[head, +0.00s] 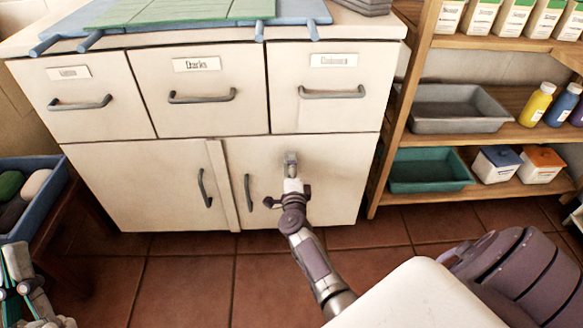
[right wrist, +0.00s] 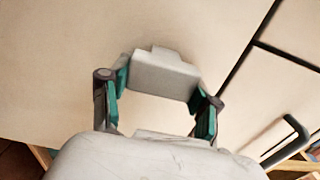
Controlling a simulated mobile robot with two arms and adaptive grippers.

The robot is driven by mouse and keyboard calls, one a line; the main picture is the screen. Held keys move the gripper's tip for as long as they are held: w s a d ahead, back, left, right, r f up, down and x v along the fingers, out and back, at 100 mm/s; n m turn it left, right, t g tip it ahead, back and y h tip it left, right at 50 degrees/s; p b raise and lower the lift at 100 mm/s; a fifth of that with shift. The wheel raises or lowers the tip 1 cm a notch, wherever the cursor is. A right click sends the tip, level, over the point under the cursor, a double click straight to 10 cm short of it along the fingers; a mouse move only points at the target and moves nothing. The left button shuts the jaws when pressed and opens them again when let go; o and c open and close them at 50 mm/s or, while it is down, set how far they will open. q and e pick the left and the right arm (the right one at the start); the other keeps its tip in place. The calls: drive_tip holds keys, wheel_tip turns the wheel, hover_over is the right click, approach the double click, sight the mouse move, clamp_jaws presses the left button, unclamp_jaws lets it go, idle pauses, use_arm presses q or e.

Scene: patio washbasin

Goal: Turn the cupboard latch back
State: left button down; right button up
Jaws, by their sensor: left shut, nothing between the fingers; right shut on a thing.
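The cupboard latch (head: 291,158) is a small grey piece on the upper part of the right cupboard door (head: 338,170). My right gripper (head: 291,176) reaches up to it, shut on it. In the right wrist view, the latch (right wrist: 165,76) shows as a pale grey block between the two green-padded fingers (right wrist: 160,100); its exact turn is hard to tell. Both lower doors look closed. My left gripper (head: 22,285) is at the lower left corner, away from the cupboard, shut and empty.
Three labelled drawers (head: 200,95) sit above the doors. The right door's handle (head: 248,192) is close to my right gripper's left side. A wooden shelf (head: 480,135) with trays and bottles stands at right. A blue crate (head: 52,192) is at left.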

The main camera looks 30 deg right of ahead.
drive_tip(key=o, duration=1.2)
drive_tip(key=shift+c, duration=0.2)
drive_tip(key=v, duration=0.7)
drive_tip(key=shift+s+a, duration=0.15)
drive_tip(key=shift+s, duration=0.05)
